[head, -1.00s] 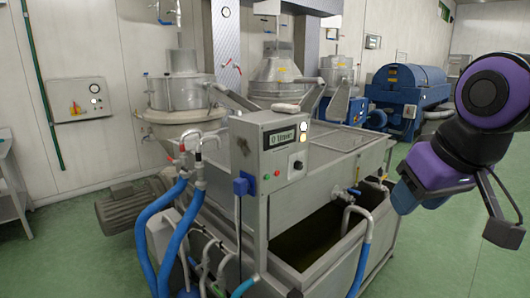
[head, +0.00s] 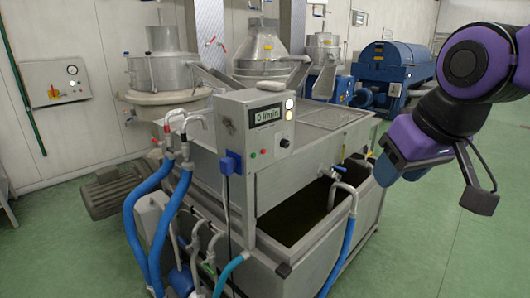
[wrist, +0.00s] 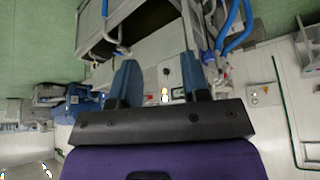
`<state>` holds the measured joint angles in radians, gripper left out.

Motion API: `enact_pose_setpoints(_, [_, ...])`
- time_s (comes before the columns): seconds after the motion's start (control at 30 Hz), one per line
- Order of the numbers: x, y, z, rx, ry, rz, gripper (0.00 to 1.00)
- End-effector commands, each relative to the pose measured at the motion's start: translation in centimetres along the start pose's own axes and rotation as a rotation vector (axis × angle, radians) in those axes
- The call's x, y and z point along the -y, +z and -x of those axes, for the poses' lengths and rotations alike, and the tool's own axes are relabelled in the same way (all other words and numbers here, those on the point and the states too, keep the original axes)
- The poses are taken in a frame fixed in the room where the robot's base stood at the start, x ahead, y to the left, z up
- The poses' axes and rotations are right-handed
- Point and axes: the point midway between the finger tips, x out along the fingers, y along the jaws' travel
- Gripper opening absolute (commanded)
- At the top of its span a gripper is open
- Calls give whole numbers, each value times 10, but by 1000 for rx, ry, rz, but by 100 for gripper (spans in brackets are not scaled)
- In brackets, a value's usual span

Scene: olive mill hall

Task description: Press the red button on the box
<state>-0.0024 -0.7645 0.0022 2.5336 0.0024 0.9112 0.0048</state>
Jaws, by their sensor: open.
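The grey control box (head: 257,128) stands on the near rim of the steel washing tank. Its front carries a flow display, a white lamp, a black knob and two small buttons. The small red button (head: 264,151) sits low on the front, beside a green one. My gripper (head: 386,168) is at the right in the head view, well apart from the box, with its fingers pointing down and left. In the wrist view my gripper (wrist: 160,80) shows two blue fingers spread with nothing between them. The pale box area shows beyond that gap, upside down and small.
The steel tank (head: 330,262) with dark liquid fills the middle. Blue hoses (head: 140,235) hang at its front left. A wall panel (head: 55,85) with a gauge is at the far left. Green floor (head: 430,255) is free at the right.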

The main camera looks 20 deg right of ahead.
Motion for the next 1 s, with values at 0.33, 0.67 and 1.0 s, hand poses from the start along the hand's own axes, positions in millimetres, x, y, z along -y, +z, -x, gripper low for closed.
enact_pose_setpoints(0.33, [0,0,0,0,0,0,1])
enact_pose_setpoints(0.67, [0,0,0,0,0,0,0])
enact_pose_setpoints(1.0, [0,0,0,0,0,0,0])
